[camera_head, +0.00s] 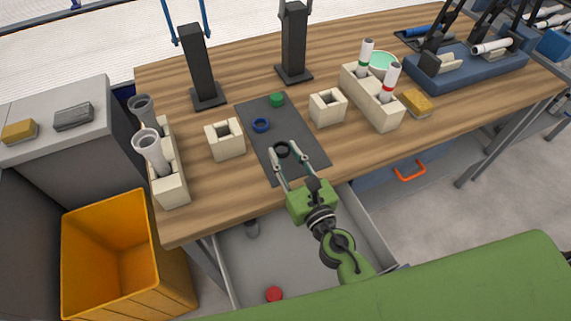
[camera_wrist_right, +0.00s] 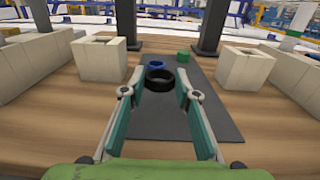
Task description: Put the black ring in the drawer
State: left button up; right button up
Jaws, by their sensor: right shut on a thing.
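The black ring (camera_head: 281,152) is between the fingertips of my right gripper (camera_head: 284,148), over the dark mat (camera_head: 308,149) on the table. In the right wrist view the ring (camera_wrist_right: 159,86) sits between the two fingers, and the gripper (camera_wrist_right: 160,90) is shut on it. I cannot tell whether the ring still touches the mat. The drawer (camera_head: 245,272) below the table's front edge is pulled open, and my right arm covers part of it. My left gripper is not in view.
A blue ring (camera_head: 261,126) and a green ring (camera_head: 277,99) lie farther back on the mat. Cream blocks (camera_head: 225,141) and (camera_head: 328,108) stand at its sides. A yellow bin (camera_head: 124,250) stands left.

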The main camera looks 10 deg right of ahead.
aim_at(286, 166)
jog(key=shift+w+d+f+b, duration=0.1)
jog(key=shift+w+f+b, duration=0.05)
jog(key=shift+f+b, duration=0.7)
jog(key=shift+w+f+b, duration=0.1)
jog(key=shift+f+b, duration=0.5)
jog(key=shift+f, duration=0.35)
jog(key=shift+f, duration=0.2)
jog(key=o, duration=0.8)
jog(key=shift+r, duration=0.15)
